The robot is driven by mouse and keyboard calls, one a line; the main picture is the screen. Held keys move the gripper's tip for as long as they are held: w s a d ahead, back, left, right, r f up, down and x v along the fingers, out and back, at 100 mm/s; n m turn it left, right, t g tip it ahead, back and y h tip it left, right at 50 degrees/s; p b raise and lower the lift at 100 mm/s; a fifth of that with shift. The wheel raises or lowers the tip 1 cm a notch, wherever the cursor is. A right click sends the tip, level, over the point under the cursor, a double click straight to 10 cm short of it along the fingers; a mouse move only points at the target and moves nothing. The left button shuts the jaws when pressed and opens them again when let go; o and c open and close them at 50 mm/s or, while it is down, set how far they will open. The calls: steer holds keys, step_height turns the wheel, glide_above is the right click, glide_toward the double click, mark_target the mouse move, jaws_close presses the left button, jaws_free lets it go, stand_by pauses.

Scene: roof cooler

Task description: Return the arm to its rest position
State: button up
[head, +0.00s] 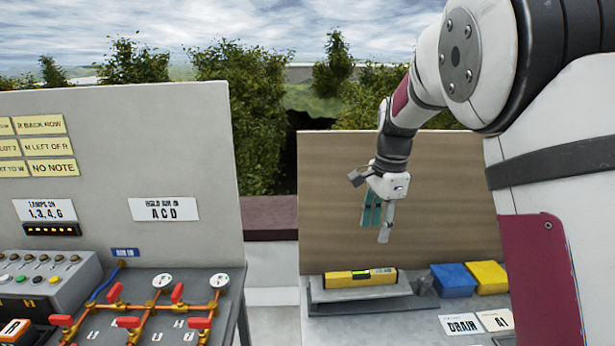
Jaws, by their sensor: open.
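My gripper (378,222) hangs from my arm, right of the picture's middle, in front of a brown board (330,185). Its fingers point down and are apart, with a teal part showing on the left one. I see nothing held between them. It is above a yellow spirit level (360,278) and apart from it. My arm reaches in from the upper right, bent, with the wrist lowest.
On the right bench (400,325) lie a blue block (453,280), a yellow block (487,277) and a "DRAIN" card (462,325). At left, a bench has pipes with red valves (130,321), gauges, a button box (45,285) and a signed grey panel (120,150).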

steer(key=s+r+n+t, duration=0.1)
steer(key=s+r+n, duration=0.3)
steer(key=s+r, duration=0.4)
steer(key=s+n+t, duration=0.3)
steer(key=s+n, duration=0.8)
steer(key=s, duration=1.4)
steer(key=shift+d+f+h, duration=0.3)
steer(key=shift+d+h, duration=0.1)
